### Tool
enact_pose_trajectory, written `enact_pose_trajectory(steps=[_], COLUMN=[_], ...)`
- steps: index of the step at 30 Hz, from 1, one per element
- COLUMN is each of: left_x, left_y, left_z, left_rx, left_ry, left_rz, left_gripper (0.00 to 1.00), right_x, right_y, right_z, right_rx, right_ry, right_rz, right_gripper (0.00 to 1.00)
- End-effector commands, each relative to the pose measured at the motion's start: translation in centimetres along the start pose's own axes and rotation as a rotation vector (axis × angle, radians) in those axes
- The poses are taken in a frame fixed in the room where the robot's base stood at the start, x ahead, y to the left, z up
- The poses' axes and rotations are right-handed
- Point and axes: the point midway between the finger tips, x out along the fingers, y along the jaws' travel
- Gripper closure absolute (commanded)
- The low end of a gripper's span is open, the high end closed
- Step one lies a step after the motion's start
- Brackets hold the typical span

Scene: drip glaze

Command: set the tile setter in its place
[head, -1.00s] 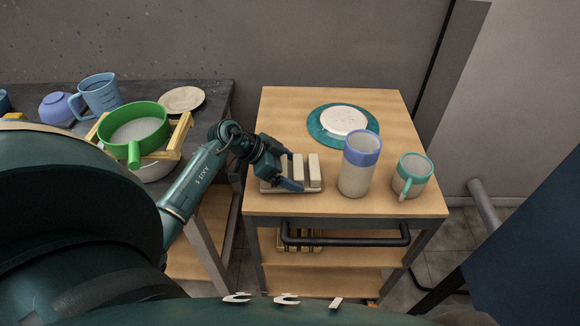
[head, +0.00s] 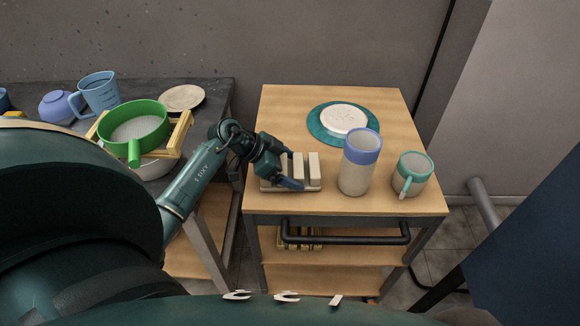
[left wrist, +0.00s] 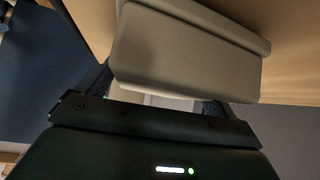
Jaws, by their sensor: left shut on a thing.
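The tile setter (head: 314,171) is a cream piece with upright ridges on a flat base. It sits on the wooden top of the cart (head: 400,115), near its front left corner. My left gripper (head: 285,172) is at its left side, shut on it. In the left wrist view the tile setter (left wrist: 185,55) fills the space in front of the jaws, its pale body close to the camera. The fingertips are partly hidden by it. My right gripper does not show.
A blue-rimmed tumbler (head: 358,165) stands just right of the tile setter, with a green-rimmed mug (head: 411,175) beyond it. A teal plate (head: 322,130) with a white disc lies behind. A dark table on the left holds a green sieve (head: 136,128) and a blue jug (head: 99,93).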

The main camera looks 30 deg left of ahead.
Motion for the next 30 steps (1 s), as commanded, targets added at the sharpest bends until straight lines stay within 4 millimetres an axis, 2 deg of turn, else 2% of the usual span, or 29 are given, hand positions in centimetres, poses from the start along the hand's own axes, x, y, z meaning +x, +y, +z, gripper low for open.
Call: enact_pose_trajectory(steps=[12, 13, 15, 27, 30], left_x=[0.44, 0.44, 0.44, 0.49, -0.38], left_y=[-0.05, -0.05, -0.04, 0.02, -0.03], left_z=[0.38, 0.38, 0.39, 0.56, 0.54], left_rx=[0.001, 0.001, 0.001, 0.000, 0.000], left_ry=[0.003, 0.003, 0.003, -0.001, -0.001], left_rz=[-0.001, -0.001, -0.001, 0.001, -0.001], left_gripper=[0.45, 0.06, 0.01, 0.00, 0.00], right_x=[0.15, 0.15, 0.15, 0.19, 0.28], right_y=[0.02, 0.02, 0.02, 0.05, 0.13], right_z=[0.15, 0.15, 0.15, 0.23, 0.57], right_rx=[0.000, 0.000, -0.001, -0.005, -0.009], right_ry=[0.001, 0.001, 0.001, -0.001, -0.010], right_rz=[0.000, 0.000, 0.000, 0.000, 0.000], right_gripper=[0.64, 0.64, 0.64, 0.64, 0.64])
